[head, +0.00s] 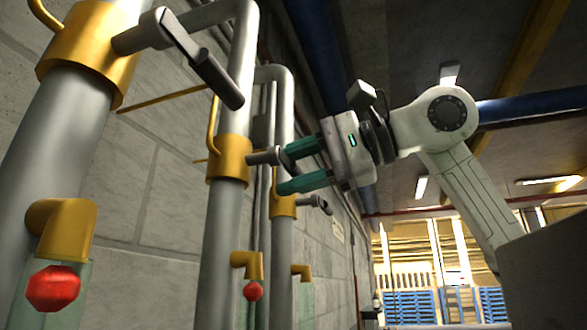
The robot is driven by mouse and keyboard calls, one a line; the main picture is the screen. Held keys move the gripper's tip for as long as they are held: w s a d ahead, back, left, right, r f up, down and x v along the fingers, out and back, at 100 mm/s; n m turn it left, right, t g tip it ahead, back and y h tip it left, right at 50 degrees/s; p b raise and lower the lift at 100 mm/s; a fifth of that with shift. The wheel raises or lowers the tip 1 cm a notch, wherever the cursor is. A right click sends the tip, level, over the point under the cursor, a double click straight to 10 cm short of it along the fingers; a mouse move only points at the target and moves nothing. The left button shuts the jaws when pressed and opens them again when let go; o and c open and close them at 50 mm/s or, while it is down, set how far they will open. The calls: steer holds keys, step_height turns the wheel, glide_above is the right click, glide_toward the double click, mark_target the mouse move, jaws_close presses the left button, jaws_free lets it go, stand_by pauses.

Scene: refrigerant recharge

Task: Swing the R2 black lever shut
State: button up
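Several upright grey pipes carry brass valves with black levers; no R2 label is readable. The nearest valve (92,45) is at upper left, its black lever (205,65) slanting down to the right. The middle pipe's brass valve (229,160) has a grey stem (262,158) pointing right, with a short dark lever (287,163) at its end, partly hidden by my gripper. My gripper (283,172) has green fingers spread apart, at that lever. The lever seems to lie between the fingers; contact cannot be told. A third valve (284,205) with a dark lever (318,204) is farther back.
Red knobs on brass fittings sit low on the pipes, one near (53,288) and one farther (253,291). A thin brass rod (160,98) stands out by the block wall (165,165). Open room lies to the right, with blue stacks (415,305) far back.

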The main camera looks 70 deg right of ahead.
steer(key=s+r+b, duration=0.2)
steer(key=s, duration=0.8)
steer(key=shift+s+d, duration=0.2)
steer(key=shift+s, duration=0.1)
stand_by(0.4)
